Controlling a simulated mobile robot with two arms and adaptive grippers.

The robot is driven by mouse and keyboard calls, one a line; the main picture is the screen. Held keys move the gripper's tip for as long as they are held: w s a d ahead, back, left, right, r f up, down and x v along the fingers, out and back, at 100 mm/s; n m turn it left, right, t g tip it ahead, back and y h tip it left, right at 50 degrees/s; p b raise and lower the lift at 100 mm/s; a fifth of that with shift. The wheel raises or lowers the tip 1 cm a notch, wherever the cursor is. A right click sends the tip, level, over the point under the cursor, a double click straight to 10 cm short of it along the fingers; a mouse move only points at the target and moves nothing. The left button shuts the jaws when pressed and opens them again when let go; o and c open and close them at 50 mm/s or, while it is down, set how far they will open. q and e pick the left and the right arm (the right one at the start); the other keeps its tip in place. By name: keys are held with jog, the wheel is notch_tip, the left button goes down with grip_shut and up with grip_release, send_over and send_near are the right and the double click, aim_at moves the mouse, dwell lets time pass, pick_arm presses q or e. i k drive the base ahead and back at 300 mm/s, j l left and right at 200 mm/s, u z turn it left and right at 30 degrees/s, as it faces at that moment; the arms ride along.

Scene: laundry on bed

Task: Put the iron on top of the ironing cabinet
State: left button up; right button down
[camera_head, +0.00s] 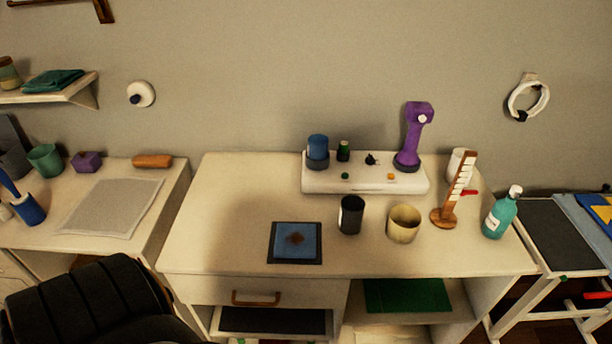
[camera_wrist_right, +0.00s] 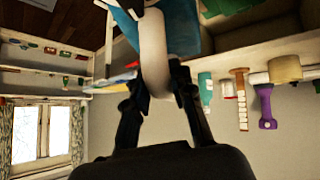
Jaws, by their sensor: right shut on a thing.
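In the right wrist view, my right gripper (camera_wrist_right: 160,98) is shut on a white rounded thing (camera_wrist_right: 153,45) that stands out between its fingers. It may be the handle of the iron, but its whole shape is not visible. A blue-teal surface (camera_wrist_right: 186,28) lies close behind it; I cannot tell whether they are joined. Neither gripper shows in the head view. No iron stands out in the head view. A cream cabinet-like desk (camera_head: 225,220) with a drawer and open shelves is in the middle there; I cannot tell whether it is the ironing cabinet.
The desk holds a white stand (camera_head: 325,184) with a purple device (camera_head: 414,135), a black cup (camera_head: 351,214), a tan cup (camera_head: 403,223), a wooden-handled brush (camera_head: 456,195) and a teal bottle (camera_head: 501,213). Its left top is clear. A dark-topped rack (camera_head: 555,233) stands at right, a black chair (camera_head: 90,305) at lower left.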

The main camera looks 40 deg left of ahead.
aim_at(223, 235)
jog(key=k+j, duration=0.15)
jog(key=j, duration=0.25)
jog(key=k+j+u, duration=0.1)
jog(key=j, duration=0.25)
jog(key=k+j, duration=0.2)
jog(key=j, duration=0.2)
jog(key=k+j+u, duration=0.1)
jog(key=j, duration=0.3)
jog(key=k+j, duration=0.2)
jog(key=j, duration=0.2)
jog(key=k+j+u, duration=0.1)
jog(key=j, duration=0.3)
jog(key=k+j, duration=0.15)
jog(key=j, duration=0.3)
jog(key=k+j+u, duration=0.1)
jog(key=j, duration=0.3)
jog(key=i+j, duration=0.1)
jog(key=j, duration=0.2)
jog(key=j+u, duration=0.1)
jog(key=j, duration=0.2)
jog(key=i+j, duration=0.15)
jog(key=j, duration=0.15)
